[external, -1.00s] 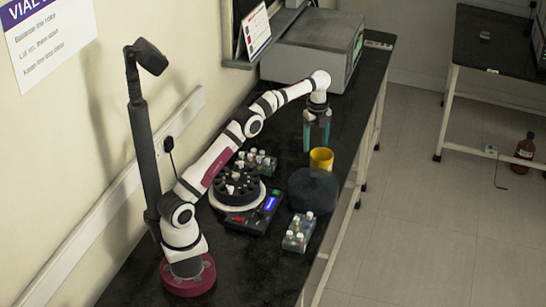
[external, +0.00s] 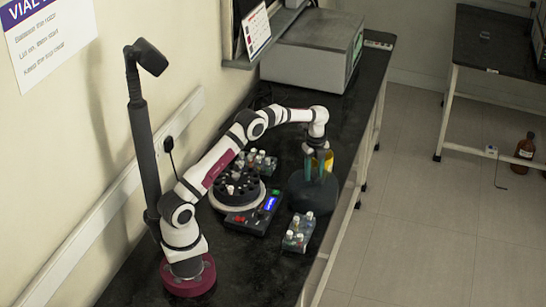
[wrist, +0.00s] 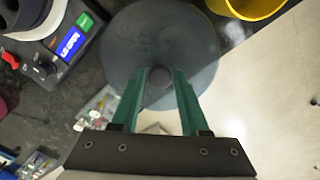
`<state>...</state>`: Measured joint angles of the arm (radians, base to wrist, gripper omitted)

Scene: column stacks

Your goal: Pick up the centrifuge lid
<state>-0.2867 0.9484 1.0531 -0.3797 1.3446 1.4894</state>
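The centrifuge lid is a dark, smoky, rounded cover (external: 308,198) lying on the bench right of the centrifuge (external: 226,204). In the wrist view the lid (wrist: 160,38) is a grey disc with a small round knob (wrist: 160,88). My gripper (external: 319,172) points down over the lid with its green fingers apart. In the wrist view my gripper (wrist: 160,74) has the knob between its fingertips, with gaps at the sides. I cannot tell whether the fingertips are level with the knob or above it. The gripper holds nothing.
A yellow cup (wrist: 252,8) stands close behind the lid, partly hidden by my gripper in the external view. A rack of vials (external: 297,233) stands in front, and another (external: 260,164) behind the centrifuge. The bench's right edge is close to the lid.

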